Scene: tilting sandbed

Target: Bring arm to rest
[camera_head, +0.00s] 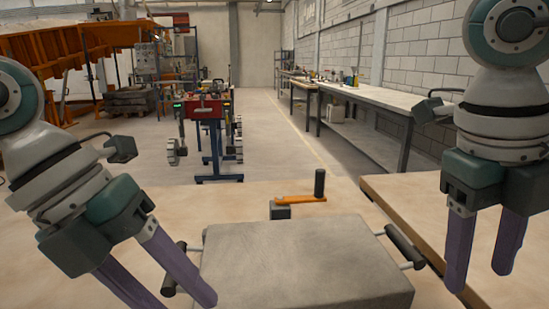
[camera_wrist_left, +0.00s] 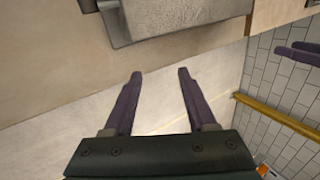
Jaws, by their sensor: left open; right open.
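The grey sandbed (camera_head: 310,262) lies in front of me on a light wooden table, with a black handle on its left (camera_head: 174,268) and another on its right (camera_head: 405,246). Behind it is an orange crank (camera_head: 300,200) with an upright black knob. My left gripper (camera_head: 188,302) is open and empty by the left handle, fingers pointing down; the picture's lower edge cuts off one fingertip. In the left wrist view its open fingers (camera_wrist_left: 160,73) show below the grey bed's edge (camera_wrist_left: 180,18), apart from it. My right gripper (camera_head: 479,281) hangs open and empty right of the right handle.
A wooden tabletop (camera_head: 420,205) lies on the right under my right arm. Farther off are a red and blue cart (camera_head: 205,110), a long workbench (camera_head: 375,98) along the brick wall and orange structures (camera_head: 50,55). The floor between is clear.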

